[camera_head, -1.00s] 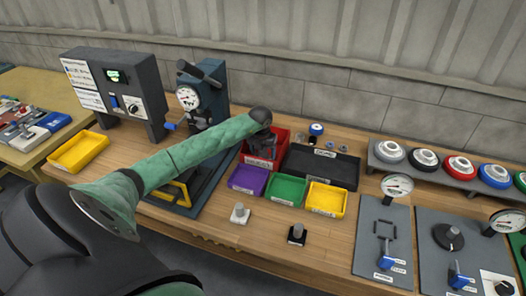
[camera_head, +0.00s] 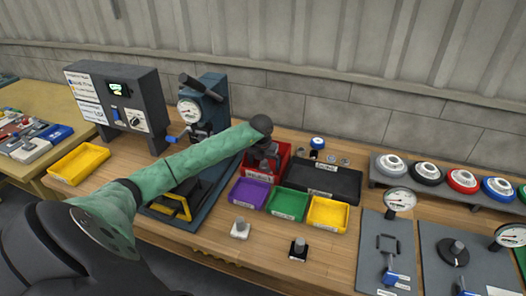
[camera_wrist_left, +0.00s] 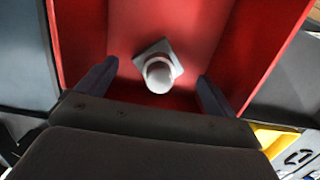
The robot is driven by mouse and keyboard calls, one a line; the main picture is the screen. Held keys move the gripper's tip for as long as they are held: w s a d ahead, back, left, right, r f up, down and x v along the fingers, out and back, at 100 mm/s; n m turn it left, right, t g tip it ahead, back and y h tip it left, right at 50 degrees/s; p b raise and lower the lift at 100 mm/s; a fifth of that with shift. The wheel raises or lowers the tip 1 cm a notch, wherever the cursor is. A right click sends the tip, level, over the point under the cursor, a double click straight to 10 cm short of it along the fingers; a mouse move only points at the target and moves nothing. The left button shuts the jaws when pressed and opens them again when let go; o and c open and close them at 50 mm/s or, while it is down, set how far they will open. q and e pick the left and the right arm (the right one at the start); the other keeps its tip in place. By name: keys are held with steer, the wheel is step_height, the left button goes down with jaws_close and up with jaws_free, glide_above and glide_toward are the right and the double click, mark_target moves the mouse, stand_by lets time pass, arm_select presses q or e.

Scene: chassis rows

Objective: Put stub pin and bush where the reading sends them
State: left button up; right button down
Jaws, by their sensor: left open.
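In the left wrist view a pale grey round piece on a small square base (camera_wrist_left: 160,72) stands inside the red bin (camera_wrist_left: 265,45). My left gripper (camera_wrist_left: 155,90) is open, its two fingers either side of the piece and apart from it. In the head view the gripper (camera_head: 266,160) is over the red bin (camera_head: 284,158), and the arm hides part of it. A grey stub on a white base (camera_head: 240,229) and a grey stub on a black base (camera_head: 298,249) stand on the bench front. I cannot tell which piece is the pin or bush. My right gripper is not seen.
Purple (camera_head: 248,193), green (camera_head: 287,202) and yellow (camera_head: 328,213) bins stand in front of a black tray (camera_head: 322,180). A dial press (camera_head: 208,105) and a box with a green-lit display (camera_head: 118,98) stand left. Gauge plates (camera_head: 388,258) are at right.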

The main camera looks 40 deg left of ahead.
mark_target(263, 167)
arm_select(q)
step_height(263, 167, up, 10)
steer(key=s+b, duration=0.1)
steer(key=b, duration=0.1)
steer(key=shift+s+d+b, duration=0.2)
steer(key=shift+b, duration=0.15)
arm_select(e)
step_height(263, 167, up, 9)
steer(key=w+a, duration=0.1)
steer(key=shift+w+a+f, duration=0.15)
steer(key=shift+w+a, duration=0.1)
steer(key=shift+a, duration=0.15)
arm_select(q)
steer(key=shift+f, duration=0.1)
